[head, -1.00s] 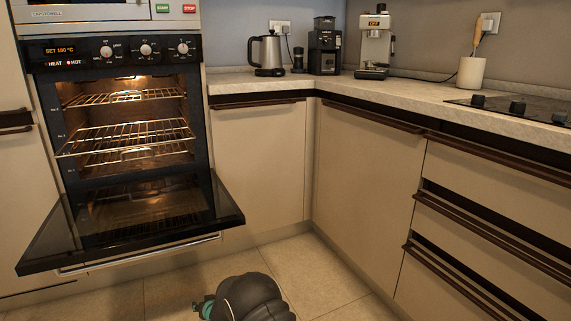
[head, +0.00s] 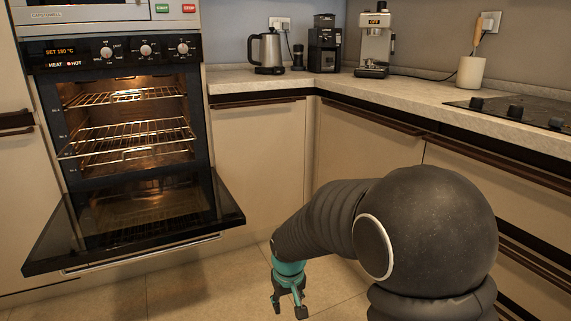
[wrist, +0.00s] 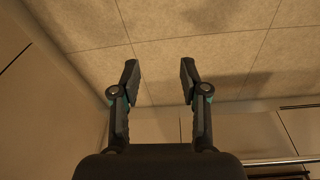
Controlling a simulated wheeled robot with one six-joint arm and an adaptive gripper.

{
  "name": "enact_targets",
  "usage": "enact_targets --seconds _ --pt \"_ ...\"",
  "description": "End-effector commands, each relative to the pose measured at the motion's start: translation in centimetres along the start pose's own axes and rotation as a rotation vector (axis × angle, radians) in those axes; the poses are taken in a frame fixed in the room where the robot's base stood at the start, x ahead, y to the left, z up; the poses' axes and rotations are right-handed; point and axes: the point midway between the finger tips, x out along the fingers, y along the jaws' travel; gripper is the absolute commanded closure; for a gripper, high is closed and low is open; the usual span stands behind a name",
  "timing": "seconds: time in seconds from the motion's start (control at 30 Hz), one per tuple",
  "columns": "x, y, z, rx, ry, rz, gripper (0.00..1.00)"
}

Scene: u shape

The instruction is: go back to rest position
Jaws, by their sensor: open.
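My gripper (head: 289,303) hangs low over the tiled floor in the head view, at the end of my dark arm, with a teal wrist part above its fingers. It is to the right of the open oven door and apart from it. In the wrist view my gripper (wrist: 158,78) has its two fingers spread with nothing between them. Only floor tiles and cabinet fronts show beyond them.
The oven (head: 120,110) is lit, with its door (head: 130,235) folded down and wire racks inside. The counter (head: 420,95) carries a kettle (head: 267,52), a grinder (head: 324,45), a coffee machine (head: 374,48) and a utensil pot (head: 471,73). The floor (head: 200,290) between is clear.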

Motion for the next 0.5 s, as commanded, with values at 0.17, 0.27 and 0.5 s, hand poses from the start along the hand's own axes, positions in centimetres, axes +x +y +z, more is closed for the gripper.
enact_targets --seconds 0.17,0.27,0.5 --pt "-5.8 2.0 5.9 0.033 -0.049 -0.002 0.55" --pt "-8.3 2.9 9.0 0.055 -0.064 -0.004 0.55" --pt "-13.6 4.3 15.5 0.126 -0.049 -0.008 0.55"
